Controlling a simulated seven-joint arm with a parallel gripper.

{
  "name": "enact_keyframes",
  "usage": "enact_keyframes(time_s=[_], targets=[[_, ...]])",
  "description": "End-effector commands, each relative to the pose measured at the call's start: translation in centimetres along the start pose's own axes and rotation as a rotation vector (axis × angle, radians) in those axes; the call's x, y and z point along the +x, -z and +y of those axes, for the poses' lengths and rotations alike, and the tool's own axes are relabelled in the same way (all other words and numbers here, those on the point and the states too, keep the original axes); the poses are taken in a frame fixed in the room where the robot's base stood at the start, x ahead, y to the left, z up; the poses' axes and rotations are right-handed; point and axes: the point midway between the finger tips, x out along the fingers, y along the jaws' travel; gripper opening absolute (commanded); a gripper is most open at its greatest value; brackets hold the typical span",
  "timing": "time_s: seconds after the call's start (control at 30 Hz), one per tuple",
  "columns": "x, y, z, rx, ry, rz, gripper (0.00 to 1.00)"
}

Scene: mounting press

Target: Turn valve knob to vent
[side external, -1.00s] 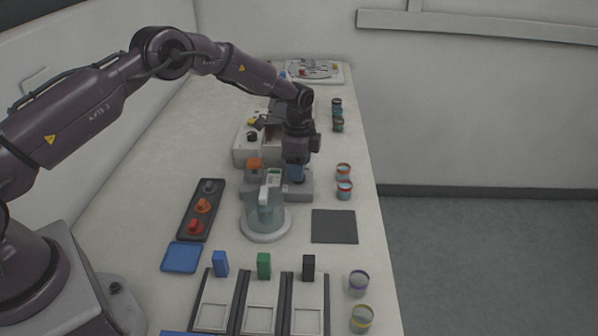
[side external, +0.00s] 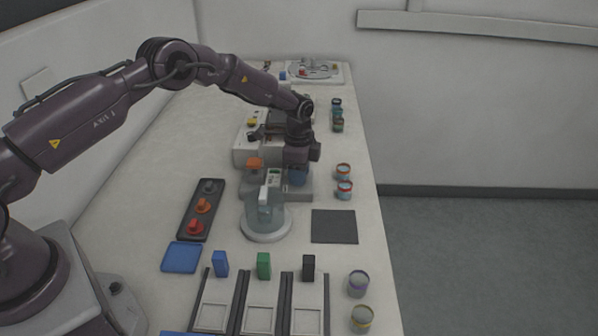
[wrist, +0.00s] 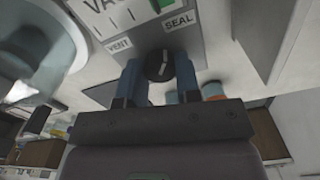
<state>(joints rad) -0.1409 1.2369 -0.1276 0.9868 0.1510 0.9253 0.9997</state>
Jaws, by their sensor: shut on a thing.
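The dark round valve knob (wrist: 158,65) sits on a grey panel (wrist: 150,32), between the two blue fingers of my gripper (wrist: 159,82) in the wrist view. My gripper is shut on the knob. A pale pointer line shows on the knob's face. The VENT label (wrist: 118,46) is to the upper left of the knob and the SEAL label (wrist: 180,21) to its upper right. In the side view my gripper (side external: 298,178) is low over the grey valve base, and the knob is hidden there.
A clear vessel (side external: 277,214) on a white round base stands just in front of the valve base. An orange knob (side external: 254,163) is close to its left. Small jars (side external: 344,189) stand along the right table edge. A dark mat (side external: 334,227) lies flat nearby.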

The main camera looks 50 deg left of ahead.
Motion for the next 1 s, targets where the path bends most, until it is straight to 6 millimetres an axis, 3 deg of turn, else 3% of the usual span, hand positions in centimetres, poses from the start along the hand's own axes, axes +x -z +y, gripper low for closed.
enact_keyframes(time_s=[0.37,1.0], targets=[[-0.01,-0.02,-0.02,-0.189,0.001,-0.001,0.07],[0.01,-0.05,0.00,-0.792,0.000,-0.002,0.07]])
